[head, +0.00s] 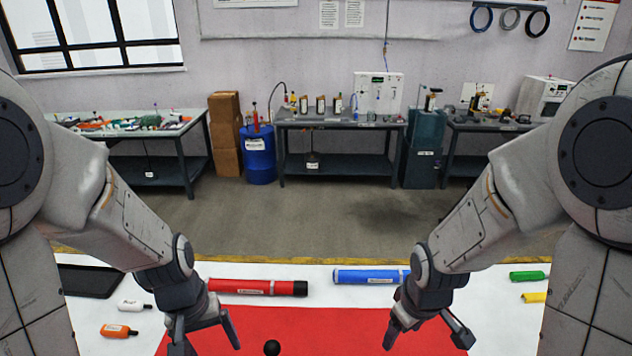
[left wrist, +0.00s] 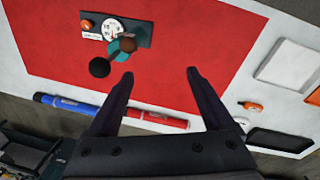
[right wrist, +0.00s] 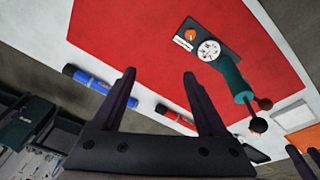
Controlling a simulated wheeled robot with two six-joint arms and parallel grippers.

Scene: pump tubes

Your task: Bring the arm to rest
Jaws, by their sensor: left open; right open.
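My left gripper (head: 208,343) is open and empty, low over the left part of the red mat (head: 330,330). Its spread fingers (left wrist: 160,73) also show in the left wrist view. My right gripper (head: 427,343) is open and empty over the mat's right part; its fingers (right wrist: 159,73) show apart in the right wrist view. A red tube (head: 258,287) and a blue tube (head: 368,276) lie behind the mat on the white table. A teal hand pump (right wrist: 233,80) with a gauge (right wrist: 209,50) on a grey plate stands on the mat, mostly below the head view.
Black ball (head: 272,347) shows at the head view's lower edge. Orange bottle (head: 118,331), white bottle (head: 133,305) and black tray (head: 90,281) lie at left. Green (head: 527,276) and yellow (head: 534,297) bottles lie at right. The mat between the grippers is largely clear.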

